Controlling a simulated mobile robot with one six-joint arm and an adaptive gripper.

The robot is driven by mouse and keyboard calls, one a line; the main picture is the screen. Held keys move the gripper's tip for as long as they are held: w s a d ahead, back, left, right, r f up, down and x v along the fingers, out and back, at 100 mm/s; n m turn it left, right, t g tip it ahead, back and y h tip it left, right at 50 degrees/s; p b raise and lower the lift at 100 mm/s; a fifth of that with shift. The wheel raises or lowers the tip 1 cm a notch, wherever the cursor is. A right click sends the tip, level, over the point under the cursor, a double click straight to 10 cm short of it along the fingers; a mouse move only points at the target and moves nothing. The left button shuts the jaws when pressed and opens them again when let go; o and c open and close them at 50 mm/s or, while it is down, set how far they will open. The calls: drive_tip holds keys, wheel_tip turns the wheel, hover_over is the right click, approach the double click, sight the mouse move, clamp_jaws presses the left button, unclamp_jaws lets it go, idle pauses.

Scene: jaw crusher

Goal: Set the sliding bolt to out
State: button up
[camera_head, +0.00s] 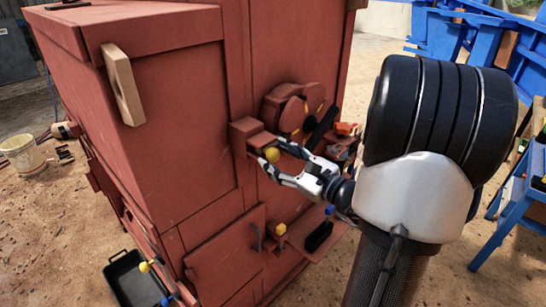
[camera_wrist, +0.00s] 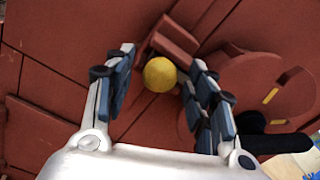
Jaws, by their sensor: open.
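The sliding bolt shows as a yellow ball knob (camera_head: 272,155) at a red block housing (camera_head: 250,136) on the side of the red machine. In the wrist view the yellow knob (camera_wrist: 160,74) sits between the fingertips, with a red bar (camera_wrist: 172,44) just behind it. My gripper (camera_head: 271,157) is open, with one finger on each side of the knob. In the wrist view my gripper (camera_wrist: 155,72) shows a gap between the knob and the left finger; the right finger is close to it, and I cannot tell whether it touches. Part of the bolt is hidden behind the knob.
A red round guard (camera_head: 292,106) with yellow marks is just right of the housing. A second yellow knob (camera_head: 280,229) and a hatch with a handle (camera_head: 257,238) are below. A black tray (camera_head: 132,278) lies on the ground, and a bucket (camera_head: 22,152) stands at left.

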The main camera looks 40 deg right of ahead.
drive_tip(key=shift+w, duration=1.1)
drive_tip(key=shift+c, duration=0.6)
clamp_jaws()
